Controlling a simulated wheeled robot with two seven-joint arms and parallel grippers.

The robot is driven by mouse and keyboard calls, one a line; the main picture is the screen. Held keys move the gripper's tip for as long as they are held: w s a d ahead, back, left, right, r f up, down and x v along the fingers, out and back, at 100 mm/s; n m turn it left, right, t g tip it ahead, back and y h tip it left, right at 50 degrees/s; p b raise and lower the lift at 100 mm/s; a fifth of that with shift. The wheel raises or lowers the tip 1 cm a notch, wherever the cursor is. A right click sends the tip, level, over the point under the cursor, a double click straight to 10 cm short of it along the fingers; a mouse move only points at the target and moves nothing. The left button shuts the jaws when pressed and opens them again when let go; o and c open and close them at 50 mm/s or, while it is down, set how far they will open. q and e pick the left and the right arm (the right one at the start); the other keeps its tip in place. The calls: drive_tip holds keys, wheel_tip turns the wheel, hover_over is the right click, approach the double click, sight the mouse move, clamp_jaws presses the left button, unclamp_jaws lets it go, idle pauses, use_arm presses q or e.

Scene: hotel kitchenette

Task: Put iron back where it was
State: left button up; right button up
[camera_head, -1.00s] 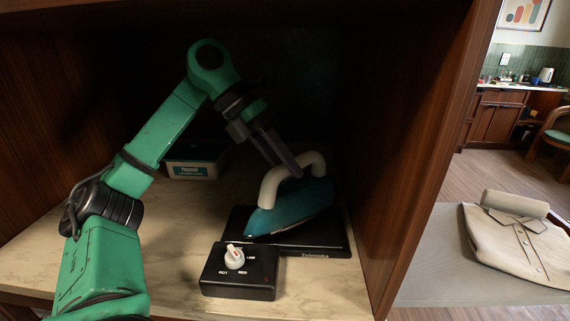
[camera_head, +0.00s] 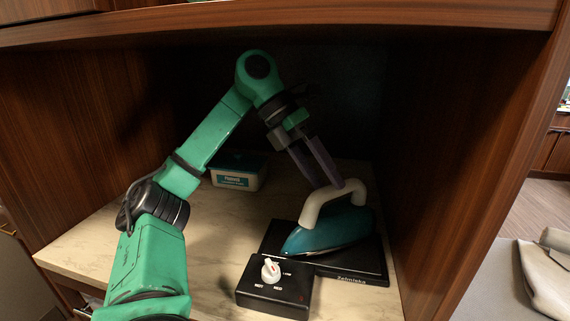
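The iron (camera_head: 333,232), teal with a white handle (camera_head: 334,195), rests upright on its black base plate (camera_head: 362,262) on the shelf. My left gripper (camera_head: 328,184) reaches in from above and behind the handle. Its two dark fingers are apart, with a gap between them, and their tips end at the handle's top bar, which partly hides them. I cannot tell whether the tips touch the handle. My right gripper is not in view.
A black control box with a white knob (camera_head: 271,270) sits in front of the base. A small white and teal box (camera_head: 238,172) stands further back. The wooden side wall (camera_head: 455,190) is close on the right. The marble shelf (camera_head: 215,225) is clear at left of centre.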

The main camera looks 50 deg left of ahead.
use_arm(q)
drive_tip(key=s+a+p, duration=0.1)
drive_tip(key=s+a, duration=0.4)
drive_tip(key=a, duration=0.6)
drive_tip(key=shift+s+a+r, duration=0.25)
drive_tip(key=shift+s+r, duration=0.05)
drive_tip(key=shift+r, duration=0.15)
